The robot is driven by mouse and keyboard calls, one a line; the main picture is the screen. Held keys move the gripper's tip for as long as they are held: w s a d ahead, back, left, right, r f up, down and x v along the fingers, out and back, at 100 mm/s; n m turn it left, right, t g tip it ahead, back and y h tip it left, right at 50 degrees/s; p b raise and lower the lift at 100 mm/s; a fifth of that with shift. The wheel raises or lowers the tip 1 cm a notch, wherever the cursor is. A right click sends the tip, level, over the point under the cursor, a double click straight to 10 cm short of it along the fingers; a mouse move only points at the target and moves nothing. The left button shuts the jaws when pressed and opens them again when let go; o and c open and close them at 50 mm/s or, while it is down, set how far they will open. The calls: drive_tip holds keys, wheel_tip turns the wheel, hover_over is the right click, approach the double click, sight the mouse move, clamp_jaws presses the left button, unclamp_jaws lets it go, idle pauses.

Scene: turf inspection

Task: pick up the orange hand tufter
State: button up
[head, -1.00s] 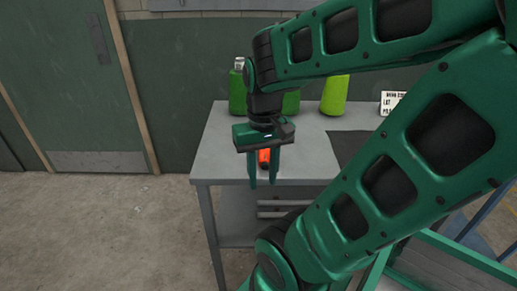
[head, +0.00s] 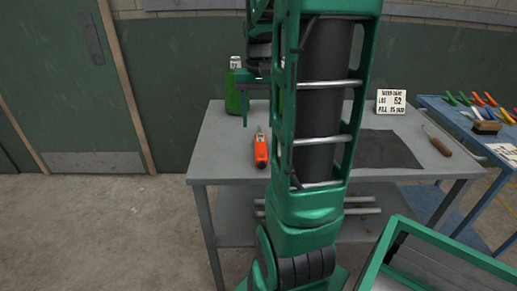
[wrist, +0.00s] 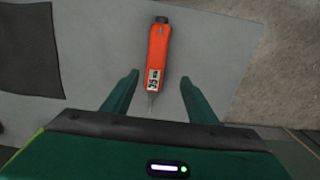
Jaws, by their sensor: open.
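The orange hand tufter (head: 261,150) lies on the grey table (head: 222,158), left of my arm in the head view. In the wrist view the tufter (wrist: 160,50) has an orange body, a white label with dark marks and a thin metal tip pointing toward my gripper. My gripper (wrist: 158,80) is open and empty. Its two green fingers stand on either side of the tufter's tip end in the picture, with no visible contact. In the head view one finger shows behind the tufter, above the table; my arm hides much of the rest.
A green bottle (head: 233,95) stands at the table's back left. A dark mat (head: 385,150), a sign (head: 391,101) and a wooden-handled tool (head: 438,144) are to the right. A blue table (head: 450,118) with coloured tools stands further right.

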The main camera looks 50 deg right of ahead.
hover_over(260, 143)
drive_tip(key=f, duration=0.4)
drive_tip(key=shift+w+a+f, duration=0.2)
drive_tip(key=shift+a+f, duration=0.1)
drive_tip(key=f, duration=0.4)
drive_tip(key=shift+s+d+f, duration=0.15)
drive_tip(key=shift+s+d, duration=0.1)
drive_tip(key=shift+s, duration=0.05)
drive_tip(key=shift+f, duration=0.65)
drive_tip(key=shift+c, duration=0.7)
drive_tip(key=c, duration=1)
drive_tip(key=shift+r, duration=0.1)
drive_tip(key=shift+c, duration=1)
